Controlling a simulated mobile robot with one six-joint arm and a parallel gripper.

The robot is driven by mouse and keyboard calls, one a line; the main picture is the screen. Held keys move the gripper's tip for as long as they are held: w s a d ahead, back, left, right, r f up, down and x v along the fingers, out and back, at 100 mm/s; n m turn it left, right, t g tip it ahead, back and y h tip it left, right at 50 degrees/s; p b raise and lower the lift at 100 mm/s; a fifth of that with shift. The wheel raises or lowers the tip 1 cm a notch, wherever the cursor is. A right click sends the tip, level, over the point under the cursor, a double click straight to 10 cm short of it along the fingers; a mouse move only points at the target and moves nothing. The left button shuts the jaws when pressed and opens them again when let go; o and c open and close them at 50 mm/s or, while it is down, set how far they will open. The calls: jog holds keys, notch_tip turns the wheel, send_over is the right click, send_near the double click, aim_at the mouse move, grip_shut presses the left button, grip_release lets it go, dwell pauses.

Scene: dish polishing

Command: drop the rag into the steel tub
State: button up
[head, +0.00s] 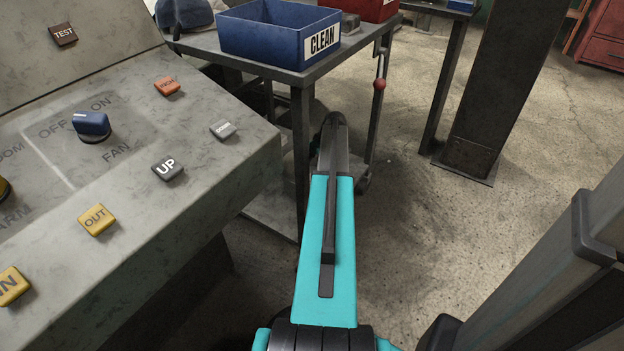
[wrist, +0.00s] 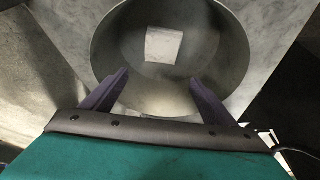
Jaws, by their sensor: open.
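In the wrist view, the round steel tub (wrist: 226,62) lies below and ahead of my gripper (wrist: 160,80). My gripper is open, with its two dark fingers spread apart over the near side of the tub and nothing between them. A pale, squarish patch that looks like the rag (wrist: 164,45) lies inside the tub on its bottom, apart from the fingers. The head view shows my teal arm but not my gripper, the tub or the rag.
A grey control panel (head: 225,160) with several buttons and a blue knob (head: 91,126) fills the left of the head view. A blue bin marked CLEAN (head: 262,40) and a red bin (head: 372,8) stand on a metal table (head: 303,76). Open floor (head: 430,215) lies to the right.

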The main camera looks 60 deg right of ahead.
jog(key=shift+r, duration=0.15)
jog(key=p+v, duration=0.4)
jog(key=v, duration=0.9)
jog(key=shift+r, duration=0.25)
jog(key=shift+s+a, duration=0.1)
jog(key=shift+a, duration=0.05)
dwell(0.3)
